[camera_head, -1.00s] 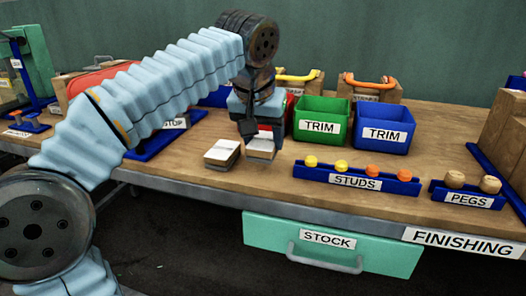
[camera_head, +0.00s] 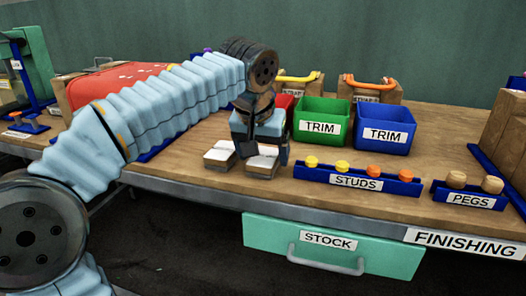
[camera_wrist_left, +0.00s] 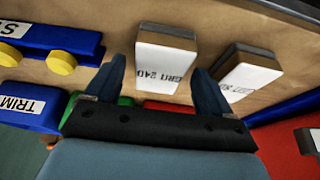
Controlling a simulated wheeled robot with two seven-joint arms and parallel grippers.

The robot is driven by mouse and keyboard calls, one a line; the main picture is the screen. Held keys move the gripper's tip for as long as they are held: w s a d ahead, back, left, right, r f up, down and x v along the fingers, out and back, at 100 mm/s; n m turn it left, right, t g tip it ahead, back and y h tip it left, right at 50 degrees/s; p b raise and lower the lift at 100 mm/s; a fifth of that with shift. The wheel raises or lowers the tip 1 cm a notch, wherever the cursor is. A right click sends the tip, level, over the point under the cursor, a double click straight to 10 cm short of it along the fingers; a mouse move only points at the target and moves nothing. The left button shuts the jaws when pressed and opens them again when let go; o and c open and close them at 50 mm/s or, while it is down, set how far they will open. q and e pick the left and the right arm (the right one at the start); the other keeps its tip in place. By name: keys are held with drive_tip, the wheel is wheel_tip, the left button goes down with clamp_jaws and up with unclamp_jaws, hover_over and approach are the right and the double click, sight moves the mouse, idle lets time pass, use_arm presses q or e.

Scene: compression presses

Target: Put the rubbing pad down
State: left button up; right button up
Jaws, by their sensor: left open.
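A rubbing pad (camera_head: 263,161) with a pale top and brown base rests on the wooden bench. In the left wrist view this pad (camera_wrist_left: 166,55) reads GRIT 240. My left gripper (camera_head: 264,150) is open, with its fingers on either side of that pad; the wrist view shows a gap between finger and pad. A second, similar pad (camera_head: 219,154) lies just to the left on the bench; it also shows in the wrist view (camera_wrist_left: 248,72), right of my right-hand finger there. My right gripper is not in view.
A green TRIM bin (camera_head: 320,127) and a blue TRIM bin (camera_head: 383,134) stand right of the gripper. A blue STUDS rack (camera_head: 357,181) and PEGS rack (camera_head: 468,199) line the front edge. A red surface (camera_head: 115,82) lies behind the arm.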

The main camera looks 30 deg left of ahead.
use_arm(q)
drive_tip(key=shift+r, duration=0.2)
drive_tip(key=p+v, duration=0.2)
drive_tip(key=v, duration=1)
drive_tip(key=shift+s+f, duration=0.1)
drive_tip(key=shift+f, duration=0.05)
